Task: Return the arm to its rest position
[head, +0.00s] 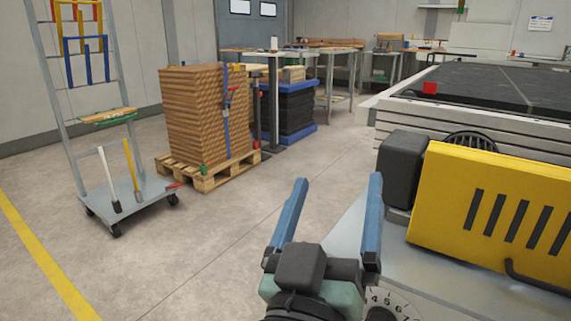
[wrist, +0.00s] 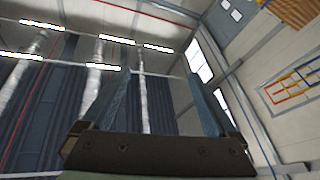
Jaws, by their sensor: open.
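My gripper (head: 338,205) is at the lower middle of the head view, with its two blue fingers spread wide apart and pointing up and away. Nothing is between the fingers. In the wrist view my gripper (wrist: 160,100) also shows open and empty, with the ceiling and upper walls behind it. The fingers touch nothing that I can see.
A yellow slotted guard (head: 490,205) and a dark motor-like block (head: 402,165) stand close on the right. A wheeled rack (head: 130,195) is at left. A stack of boards (head: 195,115) sits on a pallet (head: 215,172). The floor (head: 190,245) between is clear.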

